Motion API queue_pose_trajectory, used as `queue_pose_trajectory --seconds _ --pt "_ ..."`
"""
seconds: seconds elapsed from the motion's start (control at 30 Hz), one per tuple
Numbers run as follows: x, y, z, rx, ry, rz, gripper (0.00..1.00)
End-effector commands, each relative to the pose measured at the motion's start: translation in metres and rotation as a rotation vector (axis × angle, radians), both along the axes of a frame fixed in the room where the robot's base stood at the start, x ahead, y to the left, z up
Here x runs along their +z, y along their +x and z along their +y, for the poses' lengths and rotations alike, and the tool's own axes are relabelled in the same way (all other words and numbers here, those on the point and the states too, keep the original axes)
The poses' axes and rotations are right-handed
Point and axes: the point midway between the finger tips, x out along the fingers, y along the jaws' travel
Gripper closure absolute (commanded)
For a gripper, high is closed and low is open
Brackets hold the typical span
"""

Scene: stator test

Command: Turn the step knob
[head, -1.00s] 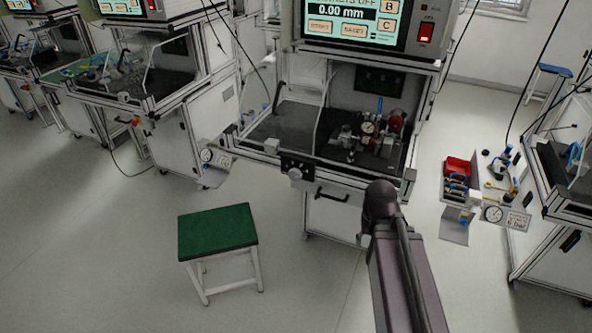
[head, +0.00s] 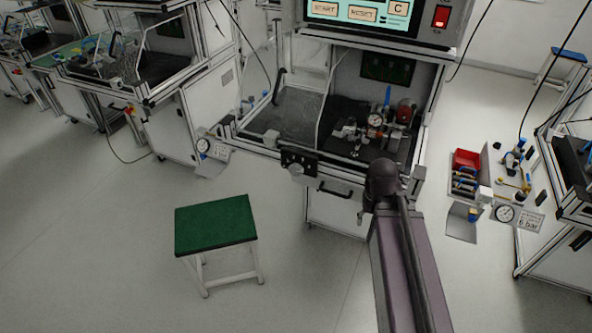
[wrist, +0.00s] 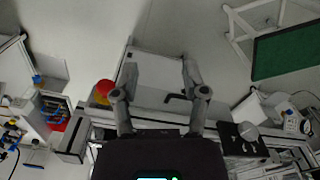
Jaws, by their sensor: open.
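A round grey knob (head: 295,171) sits at the front of the middle workbench, just below a small black panel (head: 299,158); I take it to be the step knob. In the wrist view a round dark grey knob (wrist: 248,131) shows at the lower right, apparently the same one. My gripper (wrist: 159,72) is open and empty, its two fingers apart before the white bench front. The knob lies to the right of the fingers in that view, apart from them. In the head view my arm hides the gripper.
A green-topped stool (head: 216,226) stands on the floor in front of the bench, also in the wrist view (wrist: 290,50). A black drawer handle (head: 335,190) sticks out beside the knob. A red and yellow button (wrist: 103,91) is left of my fingers. Floor around the stool is clear.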

Motion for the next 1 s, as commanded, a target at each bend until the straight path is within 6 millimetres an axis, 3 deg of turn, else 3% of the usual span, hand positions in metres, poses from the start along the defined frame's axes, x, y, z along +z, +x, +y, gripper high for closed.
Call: queue_pose_trajectory --seconds 0.37,0.5,0.53,0.77,1.0 --pt "0.0 0.0 0.0 0.0 0.0 0.0 0.43" --pt "-0.002 0.001 0.0 -0.002 -0.005 -0.002 0.04" --pt "-0.003 0.001 0.0 -0.003 -0.008 -0.003 0.0" --pt "-0.022 0.013 0.003 -0.042 -0.097 -0.042 0.0" --pt "-0.054 0.042 0.014 -0.117 -0.296 -0.183 0.0"
